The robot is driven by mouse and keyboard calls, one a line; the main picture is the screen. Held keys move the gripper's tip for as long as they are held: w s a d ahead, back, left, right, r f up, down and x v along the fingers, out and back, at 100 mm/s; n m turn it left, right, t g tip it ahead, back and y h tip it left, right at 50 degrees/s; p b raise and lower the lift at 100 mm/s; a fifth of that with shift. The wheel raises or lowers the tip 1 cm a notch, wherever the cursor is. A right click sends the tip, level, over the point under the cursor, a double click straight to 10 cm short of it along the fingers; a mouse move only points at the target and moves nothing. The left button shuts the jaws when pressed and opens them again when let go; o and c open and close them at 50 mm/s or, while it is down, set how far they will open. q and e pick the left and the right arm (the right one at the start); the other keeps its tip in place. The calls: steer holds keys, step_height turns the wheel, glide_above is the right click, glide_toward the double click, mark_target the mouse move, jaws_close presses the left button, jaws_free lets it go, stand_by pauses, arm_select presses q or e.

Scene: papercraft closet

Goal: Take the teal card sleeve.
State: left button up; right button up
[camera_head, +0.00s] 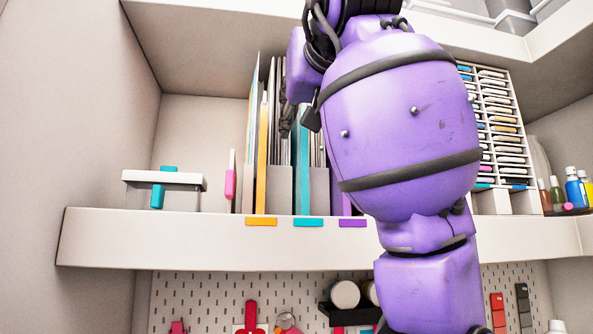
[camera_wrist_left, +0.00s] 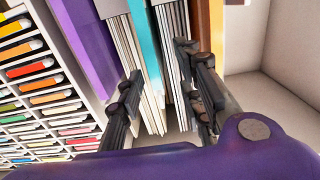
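The teal card sleeve (camera_head: 302,160) stands upright in a row of files on the shelf, between grey holders, with the orange sleeve to its left and the purple one to its right. In the left wrist view the teal sleeve (camera_wrist_left: 146,45) runs between my fingers, with sheets of white card on both sides. My left gripper (camera_wrist_left: 158,60) is open, its fingers spread apart across that part of the row. In the head view my left gripper (camera_head: 288,118) is mostly hidden behind my purple arm, at the files' upper part. My right gripper is not in view.
An orange sleeve (camera_head: 261,160) and a purple sleeve (camera_wrist_left: 85,40) stand close by. Orange, teal (camera_head: 308,223) and purple labels mark the shelf edge (camera_head: 160,238). A compartment rack (camera_head: 500,130) and bottles (camera_head: 575,190) stand right; a white-topped item (camera_head: 165,180) stands left.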

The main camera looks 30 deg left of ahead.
arm_select(q)
glide_above(296, 165)
steer(key=shift+d+f, duration=0.25)
steer(key=shift+d, duration=0.2)
jaws_close()
steer(key=shift+s, duration=0.1)
